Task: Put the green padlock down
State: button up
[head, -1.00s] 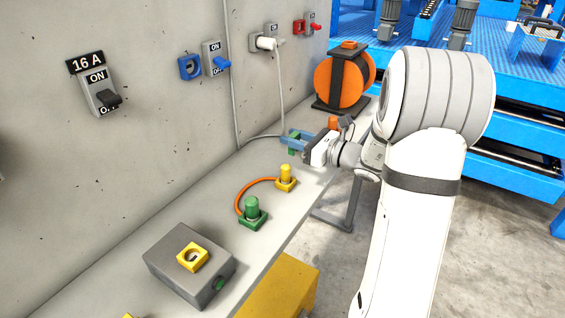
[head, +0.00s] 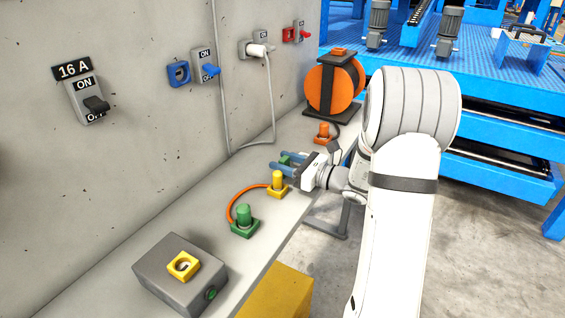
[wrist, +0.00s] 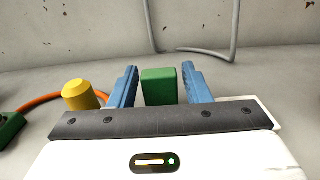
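A green block, which looks like the body of the green padlock (wrist: 159,86), stands on the grey bench between my blue fingers in the wrist view. A narrow gap shows on each side of it. Its lower part is hidden behind my gripper (wrist: 160,88). In the head view my gripper (head: 282,168) is low over the bench, fingers spread and pointing toward the wall. Only a small part of the green padlock (head: 285,160) shows there between them.
A yellow capped piece (head: 277,183) stands close to my gripper, joined by an orange cord to a green one (head: 243,222). An orange piece (head: 323,133) and an orange reel (head: 335,85) stand farther back. A grey box (head: 155,270) is in front. Bench (head: 205,222) near the wall is clear.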

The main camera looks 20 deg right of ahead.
jog(key=shift+o, duration=0.7)
jog(key=shift+r, duration=0.25)
jog(key=v, duration=1.2)
jog(key=shift+p, duration=0.35)
